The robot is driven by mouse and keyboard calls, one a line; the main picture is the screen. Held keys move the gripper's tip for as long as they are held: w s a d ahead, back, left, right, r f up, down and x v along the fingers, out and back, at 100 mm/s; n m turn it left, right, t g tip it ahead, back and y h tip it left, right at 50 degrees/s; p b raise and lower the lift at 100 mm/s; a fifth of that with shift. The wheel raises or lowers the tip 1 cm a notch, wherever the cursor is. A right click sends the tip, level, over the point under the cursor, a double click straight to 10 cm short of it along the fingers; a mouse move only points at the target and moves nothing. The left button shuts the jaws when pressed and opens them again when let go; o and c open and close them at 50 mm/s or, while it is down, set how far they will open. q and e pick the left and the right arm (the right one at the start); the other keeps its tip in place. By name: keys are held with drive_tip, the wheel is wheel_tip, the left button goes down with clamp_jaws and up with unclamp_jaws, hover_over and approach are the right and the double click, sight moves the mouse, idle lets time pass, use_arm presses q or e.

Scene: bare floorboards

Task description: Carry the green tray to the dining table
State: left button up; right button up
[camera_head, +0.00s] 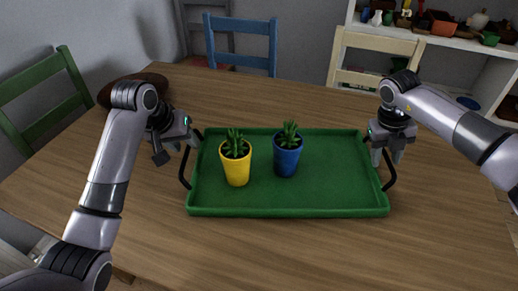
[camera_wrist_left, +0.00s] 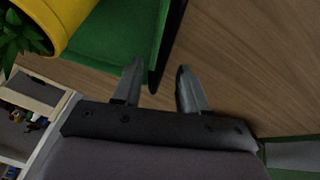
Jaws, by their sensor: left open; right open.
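The green tray (camera_head: 335,183) lies flat on a wooden table (camera_head: 290,255), with a black handle at each short end. It carries a yellow pot (camera_head: 236,169) with a plant on the left and a blue pot (camera_head: 287,161) with a plant nearer the middle, both upright. My left gripper (camera_head: 174,152) is open beside the left handle (camera_head: 184,165). In the left wrist view its fingers (camera_wrist_left: 158,82) are apart, with the black handle (camera_wrist_left: 170,45) by the gap; contact is unclear. My right gripper (camera_head: 388,157) is open at the right handle (camera_head: 391,178).
A dark brown rounded object (camera_head: 135,83) sits at the table's back left, partly behind my left arm. Green (camera_head: 42,95), blue (camera_head: 241,42) and cream (camera_head: 375,45) chairs stand around the table. A white shelf (camera_head: 440,38) with many small items is at the back right.

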drive_tip(key=shift+r, duration=0.15)
use_arm(q)
drive_tip(key=v, duration=0.9)
use_arm(e)
wheel_tip(320, 180, up, 12)
drive_tip(key=a, duration=0.2)
drive_tip(key=shift+a+f, duration=0.2)
drive_tip(key=shift+f, duration=0.05)
drive_tip(key=shift+s, duration=0.1)
